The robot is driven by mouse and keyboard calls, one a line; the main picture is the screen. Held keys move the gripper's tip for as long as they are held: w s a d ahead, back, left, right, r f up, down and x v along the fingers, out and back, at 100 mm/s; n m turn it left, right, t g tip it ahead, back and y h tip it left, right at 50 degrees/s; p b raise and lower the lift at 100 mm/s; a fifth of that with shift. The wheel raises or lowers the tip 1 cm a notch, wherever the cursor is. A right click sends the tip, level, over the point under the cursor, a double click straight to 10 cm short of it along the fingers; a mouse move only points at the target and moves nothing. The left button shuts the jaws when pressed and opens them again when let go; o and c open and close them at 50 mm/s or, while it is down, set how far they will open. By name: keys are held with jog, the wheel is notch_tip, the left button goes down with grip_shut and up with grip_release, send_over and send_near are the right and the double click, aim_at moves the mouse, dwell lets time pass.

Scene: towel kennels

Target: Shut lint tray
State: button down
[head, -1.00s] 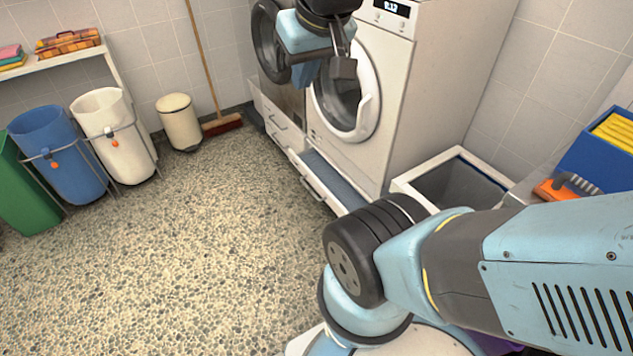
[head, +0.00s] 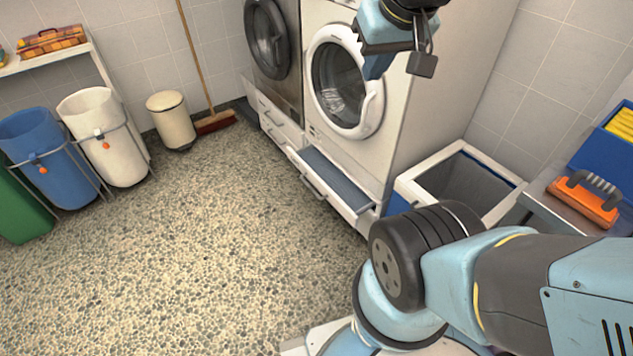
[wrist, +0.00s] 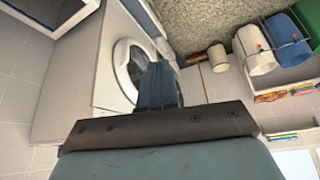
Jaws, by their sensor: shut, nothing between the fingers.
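The lint tray (head: 342,180) is a shallow white drawer with a blue-grey top, low under the nearer white front-loading machine (head: 403,120). It stands pulled out from the machine, its front and handle facing the floor. My gripper (head: 377,66) is high at the top of the head view, in front of the machine's upper part and well above the tray, not touching it. In the wrist view its blue fingers (wrist: 158,88) are together and empty, in front of the round door (wrist: 128,68). I cannot make out the tray in the wrist view.
A second machine (head: 272,60) is to the left. A broom (head: 214,122), pedal bin (head: 171,120) and laundry bins (head: 104,140) line the back. The speckled floor is clear.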

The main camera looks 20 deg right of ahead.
jog(key=w+d+f+n+g+h, duration=0.25)
jog(key=w+n, duration=0.25)
jog(key=w, duration=0.6)
jog(key=w+d+f+n+g+h, duration=0.1)
jog(key=w+f+n, duration=0.35)
jog(key=w, duration=0.55)
jog(key=w+a+f+n+h, duration=0.25)
jog(key=w+f+n, duration=0.75)
jog(key=w+f, duration=0.75)
jog(key=w+a+f+n+h, duration=0.1)
jog(key=w+f+n, duration=0.15)
jog(key=f, duration=0.55)
jog(key=w+a+f+n, duration=0.1)
jog(key=f+n, duration=0.3)
jog(key=f, duration=0.4)
jog(key=w+f+n+h, duration=0.1)
jog(key=w+f+n, duration=0.15)
jog(key=f, duration=0.55)
jog(key=n+h, duration=0.1)
jog(key=n, duration=1)
send_near(330, 195)
notch_tip(330, 195, down, 4)
jog(key=shift+t, duration=0.45)
jog(key=shift+w+d, duration=0.15)
jog(key=shift+d, duration=0.85)
jog(key=shift+w+d, duration=0.15)
jog(key=shift+d, duration=0.85)
